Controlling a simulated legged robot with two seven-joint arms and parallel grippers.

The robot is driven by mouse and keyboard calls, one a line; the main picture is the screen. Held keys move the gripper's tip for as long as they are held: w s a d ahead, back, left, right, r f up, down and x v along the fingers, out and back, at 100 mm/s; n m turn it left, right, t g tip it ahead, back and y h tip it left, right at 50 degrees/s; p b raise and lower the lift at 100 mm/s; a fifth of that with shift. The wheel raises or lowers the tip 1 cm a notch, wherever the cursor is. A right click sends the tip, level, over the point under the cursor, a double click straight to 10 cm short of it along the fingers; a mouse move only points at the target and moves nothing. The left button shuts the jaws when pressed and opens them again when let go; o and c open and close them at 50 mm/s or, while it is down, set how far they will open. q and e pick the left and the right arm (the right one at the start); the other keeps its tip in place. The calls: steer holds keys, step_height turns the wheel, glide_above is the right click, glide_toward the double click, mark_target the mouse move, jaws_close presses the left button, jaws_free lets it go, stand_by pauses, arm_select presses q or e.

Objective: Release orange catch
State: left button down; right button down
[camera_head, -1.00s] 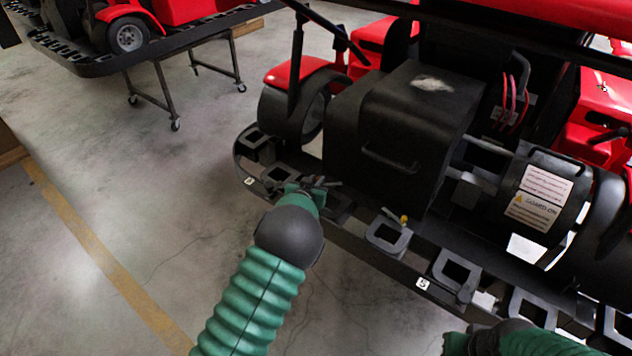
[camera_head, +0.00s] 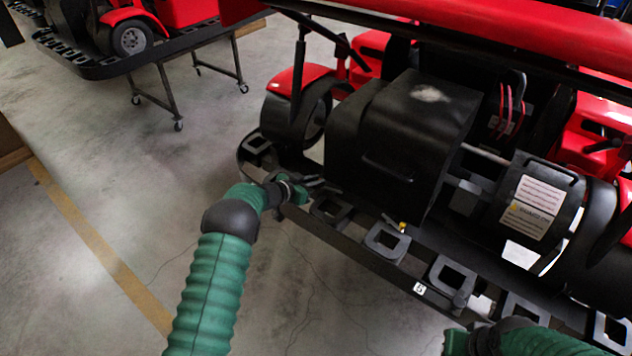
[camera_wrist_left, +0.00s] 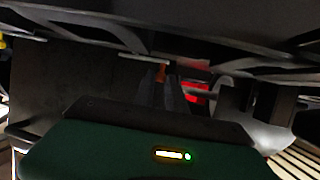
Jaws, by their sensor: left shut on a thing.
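My left gripper (camera_head: 292,190) is at the left end of the black slotted bumper rail of the near kart, below the big black box. In the left wrist view its two grey fingers (camera_wrist_left: 163,92) point away, close together. A small orange piece (camera_wrist_left: 161,71), seemingly the orange catch, shows at the fingertips. The gripper is shut on it as far as I can see; the tips are dark. In the head view the catch is hidden by the gripper and rail. My right forearm (camera_head: 540,342) enters at the bottom right; its gripper is out of frame.
The black box (camera_head: 400,145) with a handle stands just above the rail (camera_head: 385,241). A yellow piece (camera_head: 402,226) sits on the rail to the right. Another kart on a wheeled stand (camera_head: 160,92) is at upper left.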

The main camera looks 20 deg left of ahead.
arm_select(q)
steer(key=shift+r, duration=0.1)
stand_by(0.3)
steer(key=c, duration=1.4)
jaws_free()
steer(key=shift+a, duration=0.1)
steer(key=v, duration=1.6)
steer(key=shift+s+a, duration=0.25)
steer(key=shift+a, duration=0.1)
